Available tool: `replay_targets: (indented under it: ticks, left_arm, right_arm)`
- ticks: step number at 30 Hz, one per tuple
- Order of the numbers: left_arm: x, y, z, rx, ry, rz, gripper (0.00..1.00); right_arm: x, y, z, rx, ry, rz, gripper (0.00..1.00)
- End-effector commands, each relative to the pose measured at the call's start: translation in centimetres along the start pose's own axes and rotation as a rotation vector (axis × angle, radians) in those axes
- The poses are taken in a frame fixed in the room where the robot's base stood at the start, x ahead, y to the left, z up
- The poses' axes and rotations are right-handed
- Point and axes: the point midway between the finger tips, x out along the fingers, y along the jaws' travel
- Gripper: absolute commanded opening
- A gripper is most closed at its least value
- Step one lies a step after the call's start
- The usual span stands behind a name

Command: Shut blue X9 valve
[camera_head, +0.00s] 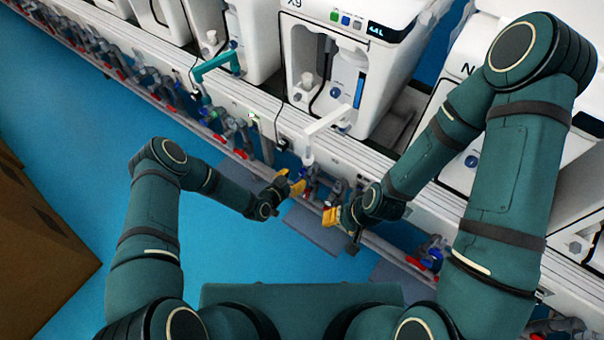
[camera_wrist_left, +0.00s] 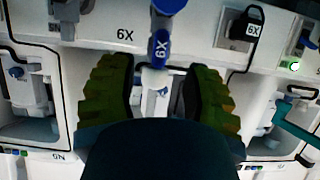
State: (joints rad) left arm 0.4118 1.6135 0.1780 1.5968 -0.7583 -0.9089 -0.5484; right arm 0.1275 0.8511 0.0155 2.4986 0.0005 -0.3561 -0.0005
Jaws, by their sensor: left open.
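In the head view my left gripper (camera_head: 290,184) is at the pipe rail below the X9 machine (camera_head: 385,75). My right gripper (camera_head: 336,216) is just to its right, near the same rail; its opening is unclear. The valve is small there and partly hidden.
Other white machines stand in a row along the bench, with one marked N (camera_head: 465,70) at the right. A teal pipe (camera_head: 215,64) rises left of the X9 machine. Several red and blue valves line the rail.

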Motion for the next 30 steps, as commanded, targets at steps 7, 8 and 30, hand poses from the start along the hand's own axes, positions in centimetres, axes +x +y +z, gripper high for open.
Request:
replay_targets:
  ticks: [7,8,30]
  left_arm:
    - [4.1,0.0,0.1,0.002,0.002,0.001,0.48]
    - [4.4,0.1,0.1,0.001,0.001,0.001,0.48]
    - [5.6,0.0,-0.1,0.001,0.000,0.000,0.00]
  right_arm:
    - [1.3,0.5,-0.1,-0.001,0.006,0.000,0.47]
    - [1.3,0.5,-0.1,-0.001,0.006,0.000,0.47]
    - [1.6,0.6,-0.2,-0.001,0.008,0.000,0.47]
